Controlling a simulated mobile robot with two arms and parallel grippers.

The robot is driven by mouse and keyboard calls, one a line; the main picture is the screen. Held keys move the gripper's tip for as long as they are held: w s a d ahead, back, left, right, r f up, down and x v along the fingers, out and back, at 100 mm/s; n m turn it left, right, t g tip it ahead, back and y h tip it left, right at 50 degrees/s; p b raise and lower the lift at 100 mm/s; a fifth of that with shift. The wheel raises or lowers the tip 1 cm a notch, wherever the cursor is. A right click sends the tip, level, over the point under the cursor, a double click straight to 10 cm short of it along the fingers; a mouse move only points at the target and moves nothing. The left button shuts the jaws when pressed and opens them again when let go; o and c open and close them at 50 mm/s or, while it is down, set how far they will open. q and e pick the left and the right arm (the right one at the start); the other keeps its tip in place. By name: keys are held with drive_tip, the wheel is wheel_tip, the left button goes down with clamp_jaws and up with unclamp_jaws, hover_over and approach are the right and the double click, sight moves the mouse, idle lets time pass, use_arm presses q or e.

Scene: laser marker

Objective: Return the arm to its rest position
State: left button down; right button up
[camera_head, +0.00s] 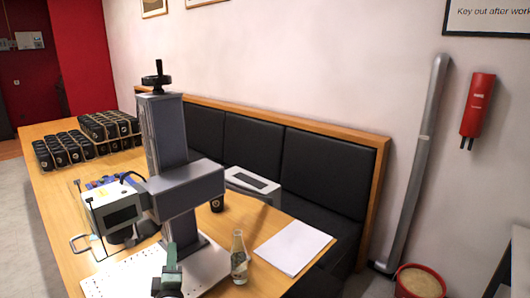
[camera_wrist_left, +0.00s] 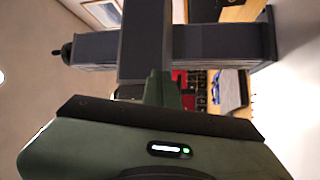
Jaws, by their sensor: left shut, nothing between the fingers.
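My left gripper (camera_head: 171,256) is green and shows at the bottom of the head view, in front of the laser marker's column and over the white perforated base plate (camera_head: 110,280). It is shut and empty. In the left wrist view its fingers (camera_wrist_left: 165,90) are together, with the green gripper body below them. The grey laser marker (camera_head: 187,190) stands upright on the table behind the gripper, with a black hand wheel on top. Its column also lies across the left wrist view (camera_wrist_left: 222,45). My right gripper is in neither view.
A glass bottle (camera_head: 239,258) stands close to the gripper's right, beside white paper (camera_head: 292,246). A dark cup (camera_head: 217,203) is behind the marker. Rows of black items (camera_head: 110,130) fill the table's (camera_head: 55,205) far end. A black padded bench (camera_head: 310,165) lines the wall.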

use_arm(q)
drive_tip(key=s+d+m+h, duration=0.6)
drive_tip(key=d+m+h, duration=0.3)
drive_tip(key=d+m, duration=0.15)
drive_tip(key=s+d+f+m+g+h, duration=0.2)
drive_tip(key=s+d+f+m+g, duration=0.2)
drive_tip(key=s+f, duration=0.15)
drive_tip(key=s+d+f+m+g+h, duration=0.2)
drive_tip(key=s+d+f+m+g, duration=0.15)
drive_tip(key=s, duration=0.35)
drive_tip(key=s+a+f+m+g+y, duration=0.1)
drive_tip(key=s+a+f+g+y, duration=0.15)
drive_tip(key=s, duration=0.45)
drive_tip(key=s+a+f+m+g+y, duration=0.1)
drive_tip(key=s+a+f+g+y, duration=0.2)
drive_tip(key=s, duration=0.4)
drive_tip(key=s+a+f+g+y, duration=0.1)
drive_tip(key=s+a+g+y, duration=0.1)
drive_tip(key=s+a, duration=0.4)
drive_tip(key=s+f+g, duration=0.2)
drive_tip(key=s+f, duration=0.1)
drive_tip(key=f, duration=2.4)
drive_tip(key=s+a+f+g, duration=0.1)
drive_tip(key=s+a+f, duration=0.1)
drive_tip(key=s+f, duration=1.3)
drive_tip(key=shift+s+f+m, duration=0.35)
drive_tip(key=shift+s+m, duration=0.05)
drive_tip(key=shift+s, duration=0.65)
